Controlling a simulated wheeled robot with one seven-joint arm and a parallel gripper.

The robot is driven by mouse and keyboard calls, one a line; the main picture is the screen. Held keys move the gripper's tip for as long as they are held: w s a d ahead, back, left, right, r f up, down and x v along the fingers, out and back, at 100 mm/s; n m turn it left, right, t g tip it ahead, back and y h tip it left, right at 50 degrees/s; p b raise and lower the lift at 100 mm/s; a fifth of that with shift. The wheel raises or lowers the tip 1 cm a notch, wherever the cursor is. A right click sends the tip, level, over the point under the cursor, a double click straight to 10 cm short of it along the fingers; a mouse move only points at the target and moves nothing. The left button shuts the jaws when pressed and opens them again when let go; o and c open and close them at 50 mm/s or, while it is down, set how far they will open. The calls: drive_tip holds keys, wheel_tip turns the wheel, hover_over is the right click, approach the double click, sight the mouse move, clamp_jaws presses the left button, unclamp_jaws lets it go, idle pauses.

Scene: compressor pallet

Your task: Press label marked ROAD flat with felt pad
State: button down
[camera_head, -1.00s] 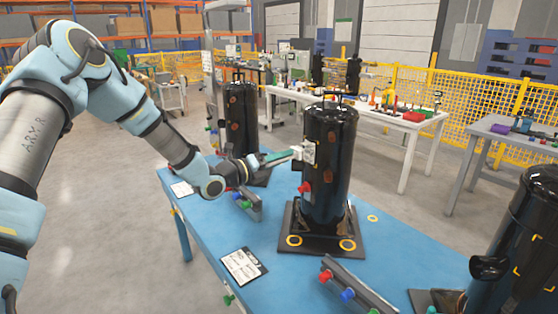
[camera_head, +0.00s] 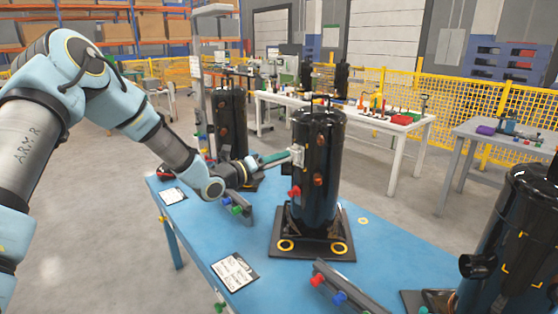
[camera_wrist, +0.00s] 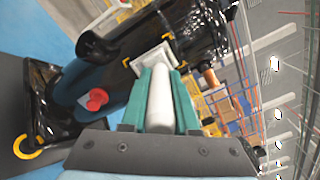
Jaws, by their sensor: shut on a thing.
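The tall black compressor (camera_head: 318,165) stands upright on its dark base plate (camera_head: 312,247) on the blue table. A pale label (camera_head: 298,155) is on its left side; its print is too small to read. The label also shows in the wrist view (camera_wrist: 152,56), with a light rim. My gripper (camera_head: 277,157), with green fingers, is shut on a white felt pad (camera_wrist: 160,98). The pad's far end is at or very close to the label's lower edge in the wrist view; I cannot tell if they touch.
A second black compressor (camera_head: 230,120) stands behind, another (camera_head: 515,250) at right. A printed card (camera_head: 235,271) and a rail with coloured knobs (camera_head: 345,290) lie in front.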

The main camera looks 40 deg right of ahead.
drive_tip(key=shift+d, duration=0.35)
drive_tip(key=shift+a, duration=0.1)
idle(0.6)
drive_tip(key=shift+w+a+p, duration=0.1)
drive_tip(key=shift+a+p, duration=0.2)
drive_tip(key=shift+a, duration=1.35)
drive_tip(key=shift+d, duration=0.1)
drive_tip(key=shift+d+f+b, duration=0.35)
drive_tip(key=shift+d+f, duration=0.05)
drive_tip(key=shift+d, duration=0.2)
drive_tip(key=shift+d+f+b, duration=0.3)
drive_tip(key=shift+d+f, duration=0.05)
drive_tip(key=shift+d, duration=0.2)
drive_tip(key=shift+d, duration=0.5)
